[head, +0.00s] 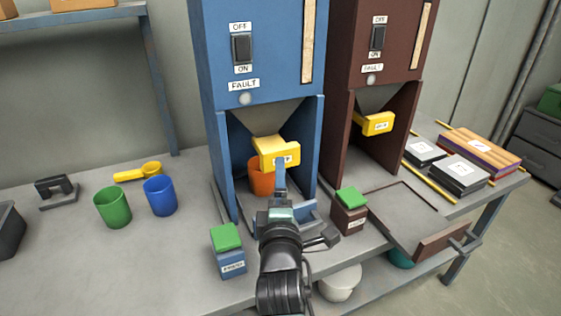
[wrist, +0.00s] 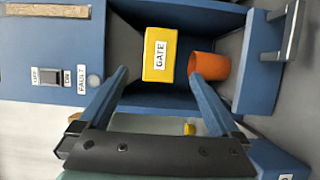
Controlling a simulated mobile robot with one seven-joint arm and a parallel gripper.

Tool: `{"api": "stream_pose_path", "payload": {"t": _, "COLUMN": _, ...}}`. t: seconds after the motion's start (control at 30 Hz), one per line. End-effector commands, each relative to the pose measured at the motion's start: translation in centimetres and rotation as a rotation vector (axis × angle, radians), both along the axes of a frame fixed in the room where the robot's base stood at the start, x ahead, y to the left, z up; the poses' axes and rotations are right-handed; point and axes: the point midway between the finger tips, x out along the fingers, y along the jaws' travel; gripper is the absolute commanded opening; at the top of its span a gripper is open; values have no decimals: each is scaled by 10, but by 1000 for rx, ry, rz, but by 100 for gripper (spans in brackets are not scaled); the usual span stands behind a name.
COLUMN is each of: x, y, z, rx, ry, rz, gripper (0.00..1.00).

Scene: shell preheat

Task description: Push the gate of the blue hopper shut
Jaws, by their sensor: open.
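The blue hopper (head: 215,60) stands on the bench, with a switch and a FAULT lamp on its front. Its yellow gate (head: 268,146) sticks out under the funnel; the wrist view shows the gate (wrist: 154,60), labelled GATE. An orange cup (head: 259,184) stands in the bay below the gate, also in the wrist view (wrist: 205,67). My gripper (head: 280,165) reaches toward the gate from the front. In the wrist view my gripper (wrist: 158,76) is open and empty, its fingertips spread either side of the gate's near end. I cannot tell whether they touch it.
A maroon hopper (head: 345,65) with its own yellow gate (head: 372,125) stands close on the right. Green-topped blocks (head: 228,262) (head: 349,215) stand in front of the hoppers. Green (head: 113,208) and blue (head: 160,198) cups and a yellow scoop (head: 130,176) lie left.

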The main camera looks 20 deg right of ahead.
Motion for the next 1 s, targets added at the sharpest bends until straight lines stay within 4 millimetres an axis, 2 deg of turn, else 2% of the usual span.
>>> {"api": "stream_pose_path", "payload": {"t": 0.2, "x": 37, "y": -14, "z": 1, "rx": 2, "ry": -4, "rz": 0, "gripper": 99}}
{"api": "stream_pose_path", "payload": {"t": 0.5, "x": 71, "y": -27, "z": 0, "rx": 2, "ry": -2, "rz": 0, "gripper": 99}}
{"api": "stream_pose_path", "payload": {"t": 0.7, "x": 79, "y": -29, "z": 0, "rx": 2, "ry": -2, "rz": 1, "gripper": 99}}
{"api": "stream_pose_path", "payload": {"t": 0.97, "x": 79, "y": -30, "z": 1, "rx": 2, "ry": -2, "rz": 0, "gripper": 99}}
{"api": "stream_pose_path", "payload": {"t": 1.0, "x": 79, "y": -30, "z": 1, "rx": 2, "ry": -2, "rz": 0, "gripper": 93}}
